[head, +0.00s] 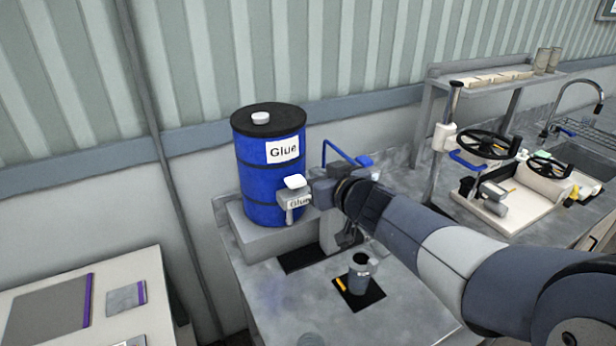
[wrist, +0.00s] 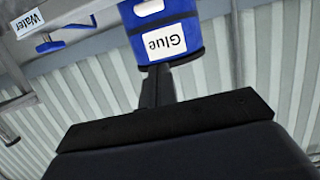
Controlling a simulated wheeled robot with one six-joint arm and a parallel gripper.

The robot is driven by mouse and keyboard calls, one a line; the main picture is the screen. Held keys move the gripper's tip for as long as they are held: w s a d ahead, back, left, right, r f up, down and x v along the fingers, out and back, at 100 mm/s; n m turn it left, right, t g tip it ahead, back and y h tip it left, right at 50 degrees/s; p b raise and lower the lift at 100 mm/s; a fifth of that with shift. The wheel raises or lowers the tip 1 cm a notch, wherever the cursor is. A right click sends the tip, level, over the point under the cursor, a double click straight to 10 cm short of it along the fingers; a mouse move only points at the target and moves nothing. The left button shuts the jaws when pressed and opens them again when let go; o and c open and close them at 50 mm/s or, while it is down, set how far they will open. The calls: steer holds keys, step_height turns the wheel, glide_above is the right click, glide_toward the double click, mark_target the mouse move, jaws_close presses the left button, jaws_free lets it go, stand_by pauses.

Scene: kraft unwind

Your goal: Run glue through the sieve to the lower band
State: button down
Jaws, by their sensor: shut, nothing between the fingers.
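A blue drum (head: 262,180) with a black lid and a white "Glue" label stands on a grey block at the back of the bench. A small grey tap (head: 298,201) marked "Glue" and topped by a white knob sits at its front right. A grey metal cup (head: 361,275) stands on a black mat below, with a small orange strip at its left. I cannot make out a sieve or a band. My gripper (head: 318,188) is beside the tap; contact is unclear. In the wrist view my gripper (wrist: 156,90) is shut and empty, pointing at an inverted blue "Glue" surface (wrist: 165,38).
A blue lever (head: 345,153) rises behind my gripper. A "Water" fitting (wrist: 28,22) with a blue handle shows in the wrist view. A stand with black handwheels (head: 488,144) is at the right, before a sink. A low table (head: 60,265) with panels is at the left.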

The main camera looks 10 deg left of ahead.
glide_above(299, 186)
step_height(299, 186, down, 2)
steer(key=shift+s+d+f, duration=0.1)
steer(key=shift+s+f, duration=0.05)
steer(key=shift+f, duration=0.1)
steer(key=shift+f+b, duration=1.25)
steer(key=shift+f, duration=0.7)
steer(key=shift+s+d+f+b, duration=0.1)
steer(key=shift+f+b, duration=0.4)
steer(key=shift+f, duration=0.7)
stand_by(4.0)
